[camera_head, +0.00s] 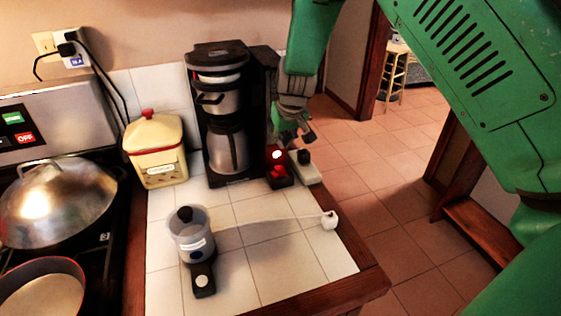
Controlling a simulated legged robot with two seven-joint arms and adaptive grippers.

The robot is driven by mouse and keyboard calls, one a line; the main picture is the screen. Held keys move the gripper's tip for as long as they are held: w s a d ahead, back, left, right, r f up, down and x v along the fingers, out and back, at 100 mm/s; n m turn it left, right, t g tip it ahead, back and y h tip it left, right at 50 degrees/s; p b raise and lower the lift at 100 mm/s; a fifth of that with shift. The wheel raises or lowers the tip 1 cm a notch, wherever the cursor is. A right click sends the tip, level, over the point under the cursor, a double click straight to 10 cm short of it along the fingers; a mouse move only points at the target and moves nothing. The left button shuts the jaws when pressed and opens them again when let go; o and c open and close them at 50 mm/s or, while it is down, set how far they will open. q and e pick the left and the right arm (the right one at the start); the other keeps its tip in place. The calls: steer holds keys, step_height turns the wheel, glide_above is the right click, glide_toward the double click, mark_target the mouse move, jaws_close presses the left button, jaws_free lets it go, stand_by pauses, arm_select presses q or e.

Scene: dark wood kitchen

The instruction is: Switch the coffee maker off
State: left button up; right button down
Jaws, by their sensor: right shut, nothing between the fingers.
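The black and steel coffee maker (200,120) stands upright against the tiled wall, its steel carafe (227,150) inside. Beside its right foot is a small dark switch box (280,181) with a glowing red light (277,155) and a red part below it. I cannot tell whether the box is joined to the coffee maker. My right gripper (299,138) is shut and empty, just above and to the right of the red light. I cannot tell whether it touches the box. My left gripper is not in view.
A small grinder (192,240) with a white cord stands on the tiled counter (270,270). A cream canister (155,150) is left of the coffee maker. A lidded wok (60,200) and a pan are on the stove. A pale block (305,168) lies right of the switch box.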

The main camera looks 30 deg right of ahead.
mark_target(281, 169)
steer(key=x, duration=0.8)
steer(key=shift+s+a+f+p, duration=0.15)
steer(key=shift+s+f+p, duration=0.05)
steer(key=shift+f+p, duration=0.2)
steer(key=shift+f, duration=0.25)
steer(key=shift+s+p, duration=0.15)
steer(key=shift+p, duration=0.15)
steer(key=shift+s+a+r, duration=0.15)
steer(key=shift+s+r, duration=0.05)
steer(key=shift+s, duration=0.4)
steer(key=shift+r+p, duration=0.1)
steer(key=shift+p, duration=0.25)
